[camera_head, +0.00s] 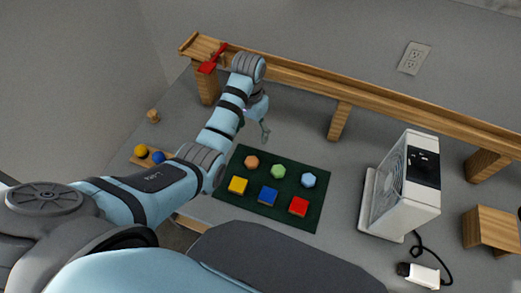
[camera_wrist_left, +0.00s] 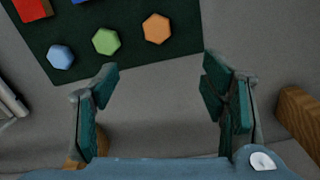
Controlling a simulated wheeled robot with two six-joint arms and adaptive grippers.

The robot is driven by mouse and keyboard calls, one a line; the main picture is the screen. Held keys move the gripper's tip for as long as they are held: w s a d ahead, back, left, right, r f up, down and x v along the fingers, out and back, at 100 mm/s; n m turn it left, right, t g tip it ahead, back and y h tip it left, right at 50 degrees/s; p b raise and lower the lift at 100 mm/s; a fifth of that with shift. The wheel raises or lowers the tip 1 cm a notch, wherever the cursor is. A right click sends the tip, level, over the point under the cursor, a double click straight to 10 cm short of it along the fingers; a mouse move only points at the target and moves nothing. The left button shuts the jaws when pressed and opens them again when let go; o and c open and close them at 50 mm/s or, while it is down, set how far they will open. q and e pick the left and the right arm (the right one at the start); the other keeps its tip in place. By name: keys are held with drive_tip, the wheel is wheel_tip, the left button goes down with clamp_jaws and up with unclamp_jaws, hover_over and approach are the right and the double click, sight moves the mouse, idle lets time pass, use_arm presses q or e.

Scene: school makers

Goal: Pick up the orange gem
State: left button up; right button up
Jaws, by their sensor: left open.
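The orange gem (camera_head: 252,161) is a small hexagonal piece on the dark green mat (camera_head: 285,217), at its upper left corner in the head view. In the left wrist view the orange gem (camera_wrist_left: 157,28) lies near the mat's edge, beyond my fingertips and between their lines. My left gripper (camera_head: 264,134) is open and empty, above the bare table just behind the mat. Its two fingers stand wide apart in the left wrist view (camera_wrist_left: 163,85). My right gripper is not in view.
A green gem (camera_head: 278,171) and a blue gem (camera_head: 308,180) share the orange gem's row. Yellow (camera_head: 237,185), blue (camera_head: 268,195) and red (camera_head: 299,206) blocks sit in front. A wooden shelf (camera_head: 340,90) runs behind. A white fan box (camera_head: 405,185) stands right.

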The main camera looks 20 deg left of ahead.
use_arm(q)
wheel_tip(320, 180, down, 4)
drive_tip(key=b, duration=0.2)
hover_over(252, 161)
wheel_tip(252, 161, down, 4)
drive_tip(key=shift+f, duration=0.1)
wheel_tip(252, 161, down, 6)
drive_tip(key=shift+w+r+b, duration=0.1)
drive_tip(key=shift+b, duration=0.45)
drive_tip(key=shift+a+r, duration=0.1)
drive_tip(key=shift+r, duration=0.05)
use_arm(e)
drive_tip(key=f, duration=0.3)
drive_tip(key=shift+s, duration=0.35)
use_arm(q)
drive_tip(key=shift+c, duration=1.1)
drive_tip(key=c, duration=1)
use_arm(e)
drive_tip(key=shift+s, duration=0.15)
